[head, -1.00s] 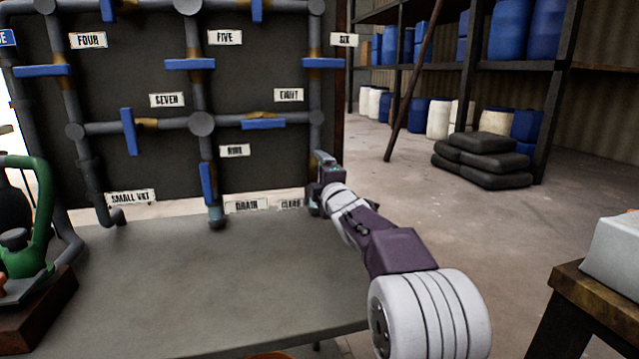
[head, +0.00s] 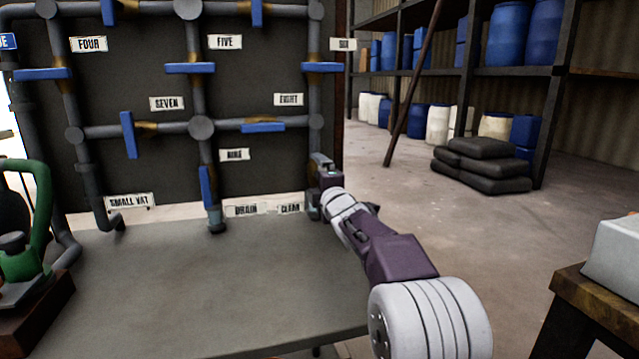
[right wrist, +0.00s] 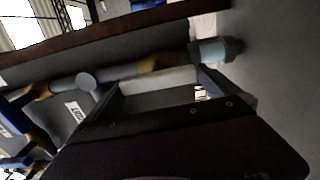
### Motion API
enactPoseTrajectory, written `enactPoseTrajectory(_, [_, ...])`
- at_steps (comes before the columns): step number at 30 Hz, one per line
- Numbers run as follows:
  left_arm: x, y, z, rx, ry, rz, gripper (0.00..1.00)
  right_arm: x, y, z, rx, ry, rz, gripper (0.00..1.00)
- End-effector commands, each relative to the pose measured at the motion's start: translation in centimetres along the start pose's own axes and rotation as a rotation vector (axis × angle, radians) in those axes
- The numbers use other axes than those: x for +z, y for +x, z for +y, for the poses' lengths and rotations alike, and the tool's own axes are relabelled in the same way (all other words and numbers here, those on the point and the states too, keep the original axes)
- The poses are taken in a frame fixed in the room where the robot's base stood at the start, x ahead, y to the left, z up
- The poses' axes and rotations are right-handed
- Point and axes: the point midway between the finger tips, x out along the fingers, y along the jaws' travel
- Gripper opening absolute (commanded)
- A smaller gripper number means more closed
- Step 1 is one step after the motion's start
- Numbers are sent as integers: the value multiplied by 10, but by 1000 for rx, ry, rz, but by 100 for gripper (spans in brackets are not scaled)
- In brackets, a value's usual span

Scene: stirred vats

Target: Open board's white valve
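The pipe board (head: 255,65) stands upright behind the table, with several blue valve handles. A white valve handle (right wrist: 160,80) shows in the right wrist view, lying along its pipe. In the head view my right gripper (head: 318,185) hides that handle, low on the board's right-hand pipe. In the right wrist view my right gripper (right wrist: 160,92) is open, with one finger towards each end of the white handle. The handle lies between or just past the fingertips; contact cannot be made out. My left gripper is out of view.
The grey table (head: 200,285) in front of the board is mostly bare. A green-handled device (head: 35,220) stands at its left. A wooden stand (head: 590,300) with a pale box is at the right. Black sacks (head: 480,165) and drum shelves stand behind, with open floor between.

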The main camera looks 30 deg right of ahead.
Motion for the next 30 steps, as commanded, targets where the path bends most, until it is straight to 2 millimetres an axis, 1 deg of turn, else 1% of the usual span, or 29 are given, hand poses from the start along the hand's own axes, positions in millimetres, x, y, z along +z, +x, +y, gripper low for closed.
enactPoseTrajectory(4, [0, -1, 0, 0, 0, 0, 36, 0, -12, 2, 2, 0, -1, 100])
enactPoseTrajectory(12, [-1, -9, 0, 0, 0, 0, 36, 0, -60, 3, 1, -1, -1, 100])
enactPoseTrajectory(15, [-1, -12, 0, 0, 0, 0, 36, 0, -76, 2, 0, -1, -1, 100])
enactPoseTrajectory(18, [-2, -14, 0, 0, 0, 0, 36, 0, -86, 1, 0, -1, -1, 100])
enactPoseTrajectory(21, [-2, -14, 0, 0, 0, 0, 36, 0, -90, 0, -1, -1, -1, 100])
enactPoseTrajectory(30, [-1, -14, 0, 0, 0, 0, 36, 0, -90, 0, -1, -1, 0, 100])
